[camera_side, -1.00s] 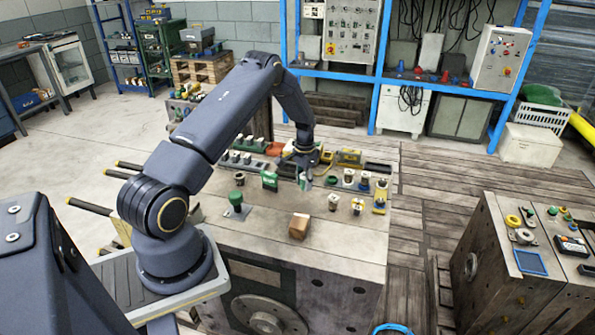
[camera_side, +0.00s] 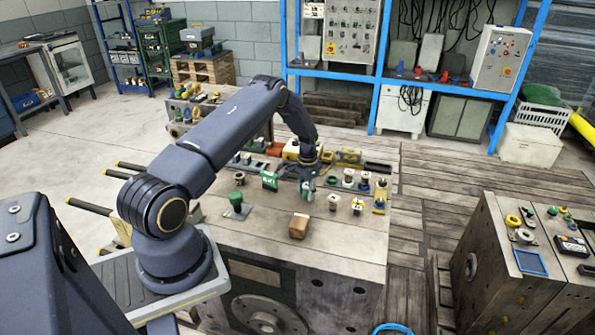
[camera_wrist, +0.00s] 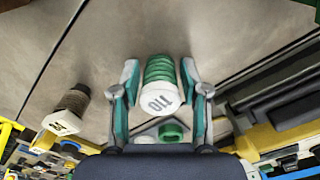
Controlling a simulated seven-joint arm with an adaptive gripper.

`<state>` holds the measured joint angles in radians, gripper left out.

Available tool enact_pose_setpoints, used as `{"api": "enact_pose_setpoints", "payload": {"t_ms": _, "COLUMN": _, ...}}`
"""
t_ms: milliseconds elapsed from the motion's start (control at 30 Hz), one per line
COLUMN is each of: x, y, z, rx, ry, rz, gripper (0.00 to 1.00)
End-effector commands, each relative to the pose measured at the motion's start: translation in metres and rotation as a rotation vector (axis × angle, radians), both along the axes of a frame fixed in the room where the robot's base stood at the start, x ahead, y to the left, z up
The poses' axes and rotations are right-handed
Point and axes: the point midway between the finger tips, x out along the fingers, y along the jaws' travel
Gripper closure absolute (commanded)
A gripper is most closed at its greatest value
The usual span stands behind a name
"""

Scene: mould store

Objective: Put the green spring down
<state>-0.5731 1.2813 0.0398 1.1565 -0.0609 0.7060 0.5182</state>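The green spring (camera_wrist: 159,70) has a white end cap marked with dark characters, which faces the wrist camera. It sits between the two fingers of my gripper (camera_wrist: 160,75). Narrow gaps show between the spring and both fingertips, so the fingers look open around it. In the side view my gripper (camera_side: 307,184) points down, low over the far middle of the grey bench top (camera_side: 260,240). There the spring is mostly hidden by the fingers. Whether its lower end touches the bench is hard to tell.
A dark spring with a pale cap (camera_wrist: 72,108) stands left of my gripper in the wrist view. A green ring-shaped part (camera_wrist: 172,131) lies close by. The front right bench top is clear.

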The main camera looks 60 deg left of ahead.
Motion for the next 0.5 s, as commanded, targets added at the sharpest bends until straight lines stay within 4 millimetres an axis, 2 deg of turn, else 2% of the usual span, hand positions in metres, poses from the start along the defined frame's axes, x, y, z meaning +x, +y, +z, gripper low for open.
{"api": "enact_pose_setpoints", "payload": {"t_ms": 33, "x": 0.0, "y": 0.0, "z": 0.0002, "rx": 0.0, "ry": 0.0, "rz": 0.0, "gripper": 0.47}}
{"api": "enact_pose_setpoints", "payload": {"t_ms": 100, "x": 0.0, "y": 0.0, "z": 0.0002, "rx": 0.0, "ry": 0.0, "rz": 0.0, "gripper": 0.4}}
{"api": "enact_pose_setpoints", "payload": {"t_ms": 367, "x": 0.0001, "y": 0.0001, "z": 0.0006, "rx": 0.0, "ry": 0.0, "rz": 0.0, "gripper": 0.4}}
{"api": "enact_pose_setpoints", "payload": {"t_ms": 500, "x": 0.0009, "y": 0.0006, "z": 0.0101, "rx": 0.001, "ry": -0.003, "rz": 0.0, "gripper": 0.4}}
